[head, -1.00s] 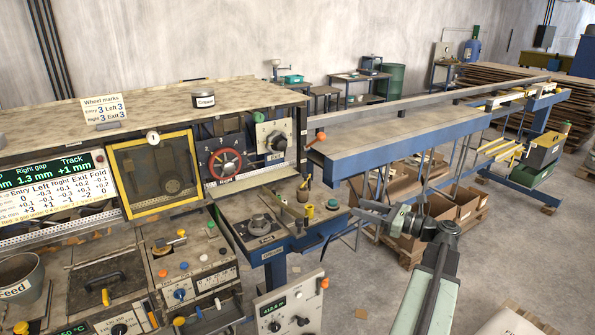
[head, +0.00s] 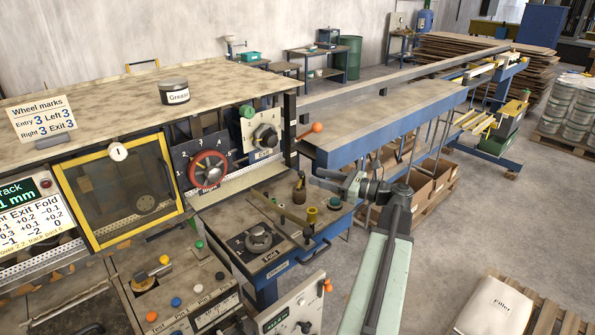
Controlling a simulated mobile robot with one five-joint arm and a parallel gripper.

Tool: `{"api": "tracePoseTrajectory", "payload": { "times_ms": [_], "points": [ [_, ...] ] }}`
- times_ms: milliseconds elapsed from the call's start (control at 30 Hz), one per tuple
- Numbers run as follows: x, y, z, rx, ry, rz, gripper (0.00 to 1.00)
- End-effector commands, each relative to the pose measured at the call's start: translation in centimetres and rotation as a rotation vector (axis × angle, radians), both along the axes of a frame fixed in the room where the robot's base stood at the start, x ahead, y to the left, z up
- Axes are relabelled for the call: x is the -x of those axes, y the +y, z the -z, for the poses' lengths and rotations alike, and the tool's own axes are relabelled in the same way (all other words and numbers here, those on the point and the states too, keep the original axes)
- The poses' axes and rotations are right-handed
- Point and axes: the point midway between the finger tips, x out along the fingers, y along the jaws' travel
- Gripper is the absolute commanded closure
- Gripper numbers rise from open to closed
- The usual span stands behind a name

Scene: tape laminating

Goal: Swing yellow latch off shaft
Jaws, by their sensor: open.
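A yellow cylindrical knob (head: 312,215) stands at the right end of a brass-coloured bar (head: 282,211) on the side table; this may be the latch, but I cannot tell for certain. A short dark upright post with an orange-brown top (head: 299,185) stands just behind it; I cannot tell whether it is the shaft. My gripper (head: 322,180) is open, just right of the post and above the table's right edge in the picture. It appears empty, and its fingertips are small here.
A red handwheel (head: 208,169) and a yellow-framed window (head: 125,190) are on the machine at left. A long blue-sided conveyor table (head: 390,130) runs behind my arm.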

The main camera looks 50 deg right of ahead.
Motion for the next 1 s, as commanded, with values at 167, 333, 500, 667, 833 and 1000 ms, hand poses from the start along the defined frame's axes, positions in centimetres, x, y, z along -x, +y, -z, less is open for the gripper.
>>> {"api": "tracePoseTrajectory", "payload": {
  "times_ms": [167,333,500,667,833,1000],
  "points": [
    [-3.2,1.1,0.0,0.000,0.000,-0.004,0.59],
    [-5.7,1.9,0.0,0.000,0.000,-0.002,0.59],
    [-6.6,2.2,0.0,0.000,0.000,-0.001,0.59],
    [-6.6,2.2,0.0,0.000,0.000,-0.001,0.59],
    [-6.6,2.2,0.0,0.000,0.000,-0.001,0.96],
    [-6.6,2.2,0.0,0.000,0.000,-0.001,1.00]
  ]
}}
